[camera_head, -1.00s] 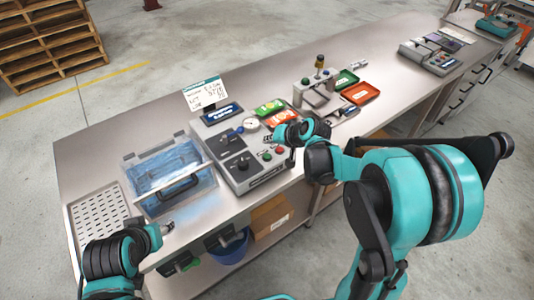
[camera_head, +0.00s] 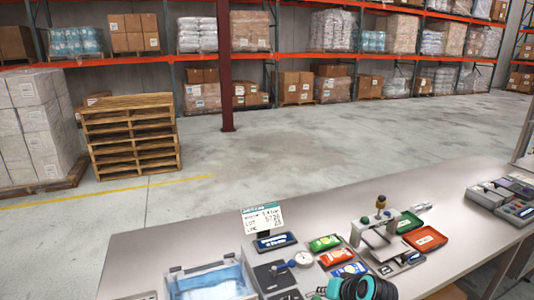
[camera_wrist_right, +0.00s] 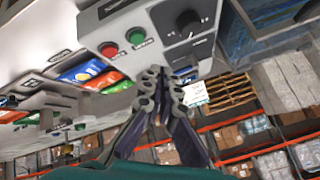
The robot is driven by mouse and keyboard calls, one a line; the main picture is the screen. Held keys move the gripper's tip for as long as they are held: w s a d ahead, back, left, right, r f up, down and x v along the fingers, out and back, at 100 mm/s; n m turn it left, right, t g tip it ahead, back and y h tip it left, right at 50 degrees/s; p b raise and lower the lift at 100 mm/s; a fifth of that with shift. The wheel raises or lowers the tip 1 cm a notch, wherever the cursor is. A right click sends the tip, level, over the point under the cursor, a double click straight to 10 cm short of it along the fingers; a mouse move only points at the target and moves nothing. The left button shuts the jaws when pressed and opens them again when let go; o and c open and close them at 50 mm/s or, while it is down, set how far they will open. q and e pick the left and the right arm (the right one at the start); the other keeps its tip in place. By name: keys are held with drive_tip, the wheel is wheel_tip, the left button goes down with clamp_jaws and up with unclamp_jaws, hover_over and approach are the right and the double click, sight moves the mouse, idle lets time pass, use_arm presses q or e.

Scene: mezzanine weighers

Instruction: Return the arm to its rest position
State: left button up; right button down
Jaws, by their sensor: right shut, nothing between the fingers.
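My right gripper (camera_head: 334,288) shows at the bottom edge of the head view, over the front of the workbench (camera_head: 150,248). Its black ribbed wrist and teal parts are visible; the arm behind it is cut off by the frame. In the right wrist view the dark fingers (camera_wrist_right: 158,76) are together with nothing between them. They point at the grey control box (camera_wrist_right: 150,22), which has a red button, a green button and a black knob. I cannot tell whether they touch it. My left gripper is out of view.
A clear bin with blue contents (camera_head: 208,282) stands left of the box. A sign (camera_head: 262,219), coloured packets (camera_head: 325,243), a clamp-like fixture (camera_head: 378,236) and a red tray (camera_head: 425,238) are on the bench. Pallets (camera_head: 130,135) and shelving stand beyond open floor.

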drive_tip(key=s+f+n+h+b, duration=0.1)
drive_tip(key=s+n+h+b, duration=0.1)
drive_tip(key=s, duration=1.8)
drive_tip(key=shift+d+f+n+g+h+b, duration=0.2)
drive_tip(key=shift+d+n+g+h+b, duration=0.15)
drive_tip(key=shift+n+h, duration=0.2)
